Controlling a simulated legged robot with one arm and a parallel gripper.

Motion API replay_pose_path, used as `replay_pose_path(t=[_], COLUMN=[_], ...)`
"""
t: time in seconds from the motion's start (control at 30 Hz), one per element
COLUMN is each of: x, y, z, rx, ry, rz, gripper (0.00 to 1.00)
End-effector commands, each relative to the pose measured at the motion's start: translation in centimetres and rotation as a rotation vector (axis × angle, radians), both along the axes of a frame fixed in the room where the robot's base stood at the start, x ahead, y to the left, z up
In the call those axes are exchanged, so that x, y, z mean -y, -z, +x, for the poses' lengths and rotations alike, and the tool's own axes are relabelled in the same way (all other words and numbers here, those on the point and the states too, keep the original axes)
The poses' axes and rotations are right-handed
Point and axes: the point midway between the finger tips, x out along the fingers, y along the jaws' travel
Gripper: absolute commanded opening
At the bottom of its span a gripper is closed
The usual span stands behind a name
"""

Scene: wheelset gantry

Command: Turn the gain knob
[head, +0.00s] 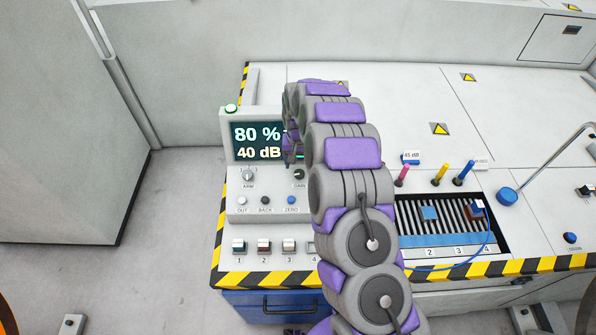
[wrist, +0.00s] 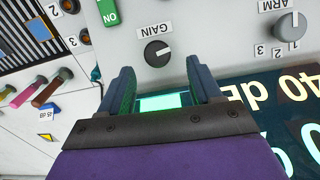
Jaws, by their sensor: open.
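The gain knob (wrist: 157,51) is a round black knob with a white pointer mark, on the light grey panel in the wrist view. The word GAIN is printed beside it. In the head view the knob (head: 299,175) shows at the left edge of my arm. My gripper (wrist: 162,76) is open, and its two fingers point toward the panel on either side of the knob's line. The knob appears beyond the fingertips, with nothing held. In the head view my arm hides most of the gripper. The display (head: 258,142) reads 80 % and 40 dB.
The ARM selector (head: 248,175) sits left of the gain knob. Below are small buttons (head: 265,200) and several numbered switches (head: 263,246). A green ON switch (wrist: 108,12) is near the gripper. Right of my arm are coloured probes (head: 440,174) and a slotted tray (head: 450,240).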

Motion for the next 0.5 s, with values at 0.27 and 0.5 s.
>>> replay_pose_path(t=[0.27, 0.5], x=[0.0, -0.1], y=[4.1, 5.1], z=[-0.1, 0.0], rx=[-0.002, 0.001], ry=[0.000, 0.000], rz=[0.000, -0.001], gripper=[0.64, 0.64])
